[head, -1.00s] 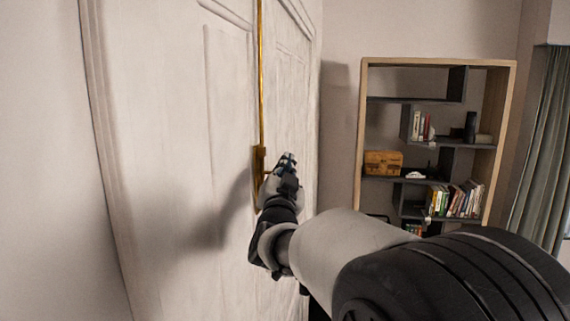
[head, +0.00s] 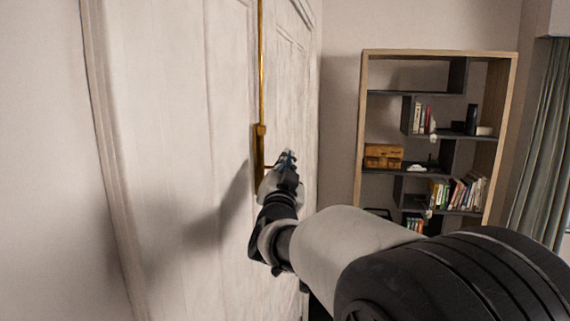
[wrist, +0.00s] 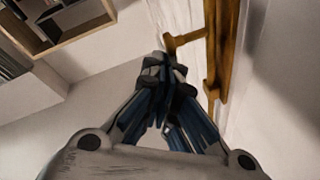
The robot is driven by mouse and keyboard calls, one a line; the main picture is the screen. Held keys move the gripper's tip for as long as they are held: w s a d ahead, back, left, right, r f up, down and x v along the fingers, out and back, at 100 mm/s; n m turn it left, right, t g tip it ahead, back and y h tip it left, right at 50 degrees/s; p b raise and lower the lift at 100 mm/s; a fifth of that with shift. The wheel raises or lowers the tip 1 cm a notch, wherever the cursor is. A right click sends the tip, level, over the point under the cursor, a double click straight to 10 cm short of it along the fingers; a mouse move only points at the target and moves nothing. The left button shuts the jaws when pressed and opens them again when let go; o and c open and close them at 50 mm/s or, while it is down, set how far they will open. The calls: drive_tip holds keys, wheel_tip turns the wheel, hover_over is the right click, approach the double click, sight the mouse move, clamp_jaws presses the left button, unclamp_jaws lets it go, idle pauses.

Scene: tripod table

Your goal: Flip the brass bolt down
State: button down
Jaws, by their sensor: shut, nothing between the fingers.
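The brass bolt (head: 260,150) is fixed upright on the white panelled door, with a long thin brass rod running up from it. A short brass arm sticks out from it toward my fingers; this arm (wrist: 184,39) shows more clearly in the wrist view, beside the bolt's long plate (wrist: 216,60). My gripper (head: 288,157) is shut and empty, just right of the bolt in the head view. In the wrist view the closed fingertips (wrist: 168,68) lie close to the brass arm. I cannot tell whether they touch it.
The door (head: 190,120) fills the left, with my arm's shadow on it. A wooden shelf (head: 510,130) with books and a box stands back right, and a grey-green curtain (head: 545,150) hangs at the far right. Open air lies between door and shelf.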

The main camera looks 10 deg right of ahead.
wheel_tip(320, 180, up, 4)
drive_tip(key=d, duration=0.2)
drive_tip(key=b+v, duration=0.2)
drive_tip(key=v, duration=0.8)
drive_tip(key=shift+f, duration=0.2)
drive_tip(key=shift+a, duration=0.1)
drive_tip(key=s+a+f+n+g+y+b, duration=0.1)
drive_tip(key=s+f+n+g+y+b, duration=0.45)
drive_tip(key=f, duration=0.85)
drive_tip(key=s+a+f+n+g+y+b, duration=0.1)
drive_tip(key=s+a+f+n+g+b, duration=0.15)
drive_tip(key=s+f+b, duration=0.95)
drive_tip(key=s+d+f+g+b, duration=0.1)
drive_tip(key=s+f+g, duration=0.3)
drive_tip(key=s+f, duration=0.5)
drive_tip(key=s+d+f+g+h+b, duration=0.1)
drive_tip(key=s+d+f+g, duration=0.3)
drive_tip(key=s+f, duration=0.5)
wheel_tip(320, 180, down, 6)
drive_tip(key=shift+d+r+n+b, duration=0.15)
drive_tip(key=shift+r+n+b, duration=0.15)
drive_tip(key=shift+b, duration=0.3)
